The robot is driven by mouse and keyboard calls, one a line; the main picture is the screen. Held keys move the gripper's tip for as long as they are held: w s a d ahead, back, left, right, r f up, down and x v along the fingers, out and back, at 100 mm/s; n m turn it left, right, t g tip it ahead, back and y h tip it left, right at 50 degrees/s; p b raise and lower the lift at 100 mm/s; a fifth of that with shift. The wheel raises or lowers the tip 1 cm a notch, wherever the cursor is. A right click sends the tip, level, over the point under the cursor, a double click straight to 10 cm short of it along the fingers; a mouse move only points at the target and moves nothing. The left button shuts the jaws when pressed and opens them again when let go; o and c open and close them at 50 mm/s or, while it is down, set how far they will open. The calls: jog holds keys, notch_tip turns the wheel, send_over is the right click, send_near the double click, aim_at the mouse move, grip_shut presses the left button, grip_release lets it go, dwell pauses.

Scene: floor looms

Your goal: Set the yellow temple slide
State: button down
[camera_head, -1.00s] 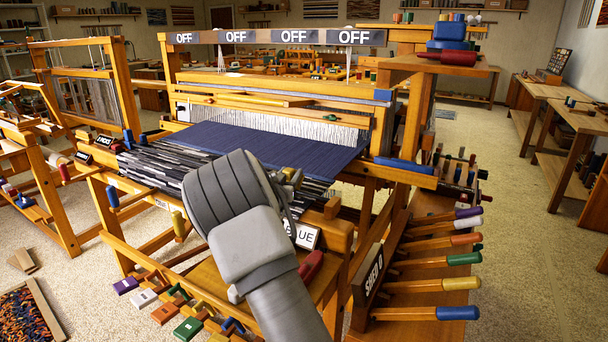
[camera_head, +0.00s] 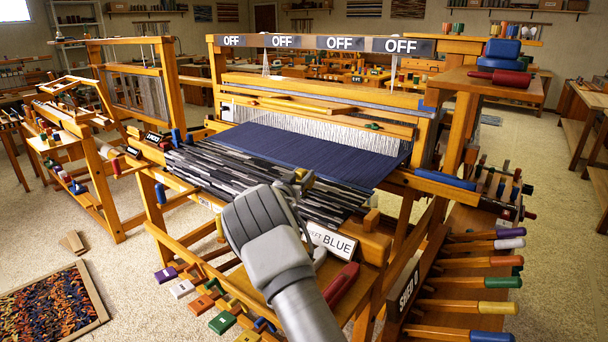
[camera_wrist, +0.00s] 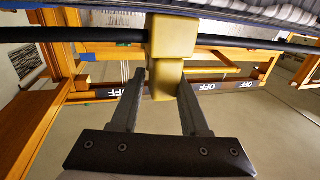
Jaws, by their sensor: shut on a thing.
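The yellow temple slide (camera_wrist: 174,38) is a pale yellow block on a dark horizontal bar (camera_wrist: 90,34) in the wrist view. A narrower part hangs from it between the fingers of my gripper (camera_wrist: 162,82), which is shut on that part. In the head view my gripper (camera_head: 300,184) is at the front edge of the dark blue cloth (camera_head: 310,148), over the grey and black striped weave (camera_head: 215,170). The slide is mostly hidden there by my wrist, with only a small yellowish bit visible at the fingertips.
A sign reading BLUE (camera_head: 332,240) and a red handle (camera_head: 341,284) are just right of my wrist. Coloured lever handles (camera_head: 495,282) stick out at the right. Coloured pedals (camera_head: 222,322) lie below. A row of OFF signs (camera_head: 340,44) tops the loom.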

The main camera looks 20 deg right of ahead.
jog(key=shift+w+a+r, duration=0.15)
jog(key=shift+w+a, duration=0.05)
jog(key=shift+a, duration=0.4)
jog(key=c, duration=0.8)
grip_release()
jog(key=shift+o, duration=1.3)
jog(key=shift+w, duration=0.2)
jog(key=shift+s+d, duration=0.15)
jog(key=shift+d, duration=0.15)
notch_tip(320, 180, up, 5)
jog(key=shift+f+p, duration=0.15)
jog(key=shift+p, duration=0.55)
jog(key=s+d+r, duration=0.6)
jog(key=s+d, duration=0.1)
jog(key=d, duration=0.2)
jog(key=shift+d, duration=0.15)
jog(key=shift+r, duration=0.1)
